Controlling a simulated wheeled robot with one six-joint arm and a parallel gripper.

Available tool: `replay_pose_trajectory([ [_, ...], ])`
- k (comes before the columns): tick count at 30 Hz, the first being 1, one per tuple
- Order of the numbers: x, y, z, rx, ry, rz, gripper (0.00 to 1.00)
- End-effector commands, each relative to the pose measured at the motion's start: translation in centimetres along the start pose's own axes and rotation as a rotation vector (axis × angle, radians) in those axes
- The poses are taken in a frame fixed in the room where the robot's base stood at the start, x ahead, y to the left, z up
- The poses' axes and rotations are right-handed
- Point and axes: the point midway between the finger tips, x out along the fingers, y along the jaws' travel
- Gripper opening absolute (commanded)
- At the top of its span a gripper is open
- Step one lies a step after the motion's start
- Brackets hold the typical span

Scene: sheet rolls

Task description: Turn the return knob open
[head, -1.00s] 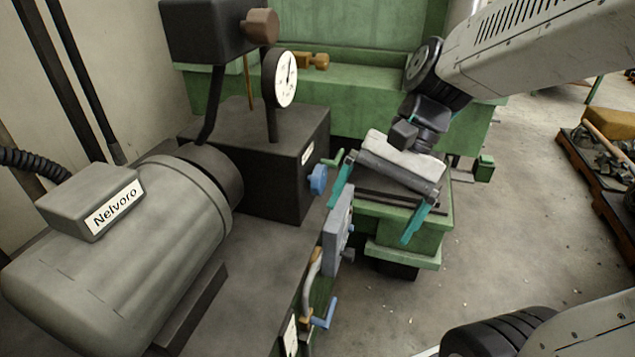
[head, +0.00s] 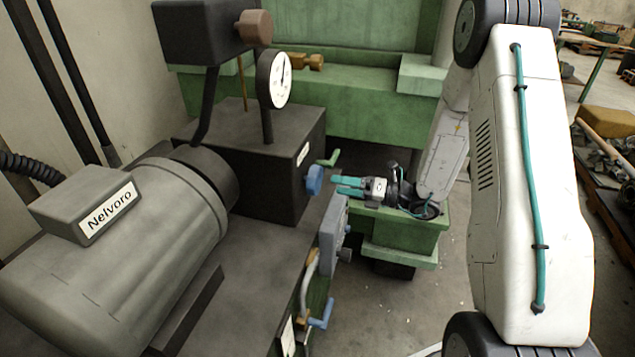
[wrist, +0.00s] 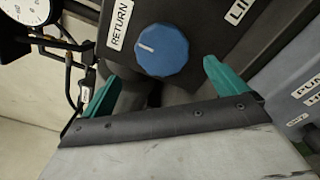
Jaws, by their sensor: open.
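The return knob is a blue faceted knob (head: 315,179) on the right face of the dark box. In the wrist view the blue knob (wrist: 162,49) sits beside a RETURN label (wrist: 120,25), and a white line on it points toward the label. My gripper (head: 339,187) is in front of the knob, just right of it in the head view, its teal fingers pointing at it. In the wrist view my gripper (wrist: 163,88) is open, with one finger on each side below the knob. The fingers look apart from the knob.
A gauge (head: 274,79) stands on the dark box (head: 262,160). A grey motor (head: 120,250) fills the left.

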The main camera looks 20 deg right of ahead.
Motion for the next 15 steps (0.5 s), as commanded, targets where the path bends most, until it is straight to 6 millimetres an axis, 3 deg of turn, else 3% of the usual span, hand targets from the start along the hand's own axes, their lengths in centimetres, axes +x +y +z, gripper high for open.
replay_pose_trajectory([
  [4, 1.1, -0.5, 0.0, 0.017, -0.013, -0.006, 0.97],
  [15, 6.6, -0.5, 0.0, 0.015, -0.011, -0.005, 0.97],
])
